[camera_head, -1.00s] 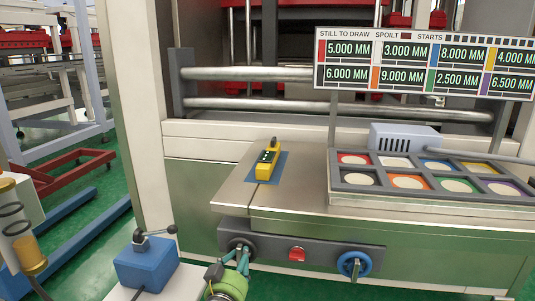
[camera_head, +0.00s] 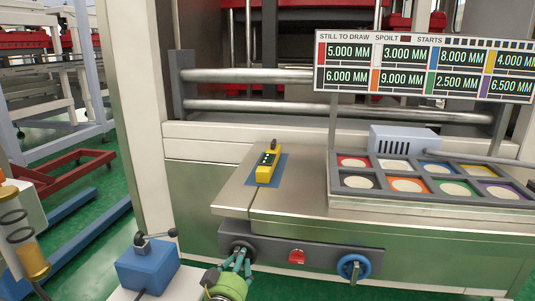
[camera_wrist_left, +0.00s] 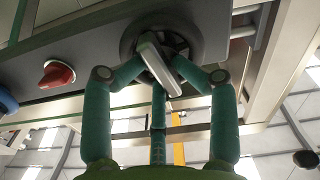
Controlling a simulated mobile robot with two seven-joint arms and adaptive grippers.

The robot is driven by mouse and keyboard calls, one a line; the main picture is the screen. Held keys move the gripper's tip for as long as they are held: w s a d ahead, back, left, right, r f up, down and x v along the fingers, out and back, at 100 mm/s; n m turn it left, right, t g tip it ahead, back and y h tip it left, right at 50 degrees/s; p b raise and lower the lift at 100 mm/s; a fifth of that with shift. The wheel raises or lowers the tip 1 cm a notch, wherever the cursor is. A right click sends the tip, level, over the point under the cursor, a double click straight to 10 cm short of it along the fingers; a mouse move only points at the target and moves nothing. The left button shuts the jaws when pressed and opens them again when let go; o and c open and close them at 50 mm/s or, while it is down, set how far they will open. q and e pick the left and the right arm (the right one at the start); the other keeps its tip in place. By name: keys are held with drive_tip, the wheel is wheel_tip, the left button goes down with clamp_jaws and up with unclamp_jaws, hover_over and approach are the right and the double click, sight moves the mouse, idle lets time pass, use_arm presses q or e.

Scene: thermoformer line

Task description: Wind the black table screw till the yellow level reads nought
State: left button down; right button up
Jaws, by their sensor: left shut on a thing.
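The black table screw (camera_head: 238,246) sits at the left end of the grey panel under the table edge. In the left wrist view its dark round hub (camera_wrist_left: 180,38) has a pale grip bar (camera_wrist_left: 160,64) across it. My left gripper (camera_head: 240,260), with teal fingers, is shut on the screw's bar, with fingers on both sides of it. The yellow level (camera_head: 266,172) lies on a blue mat (camera_head: 281,172) on the tabletop. Its small dark display is too small to read. My right gripper is not in view.
A red knob (camera_head: 297,257) and a blue handwheel (camera_head: 354,267) share the grey panel to the right. A tray of coloured pots (camera_head: 350,197) stands on the table's right. A blue box with a lever (camera_head: 147,267) stands at lower left.

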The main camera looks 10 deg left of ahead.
use_arm(q)
drive_tip(key=shift+w+a+r+n, duration=0.15)
drive_tip(key=shift+a+r+n, duration=0.2)
drive_tip(key=shift+n, duration=0.65)
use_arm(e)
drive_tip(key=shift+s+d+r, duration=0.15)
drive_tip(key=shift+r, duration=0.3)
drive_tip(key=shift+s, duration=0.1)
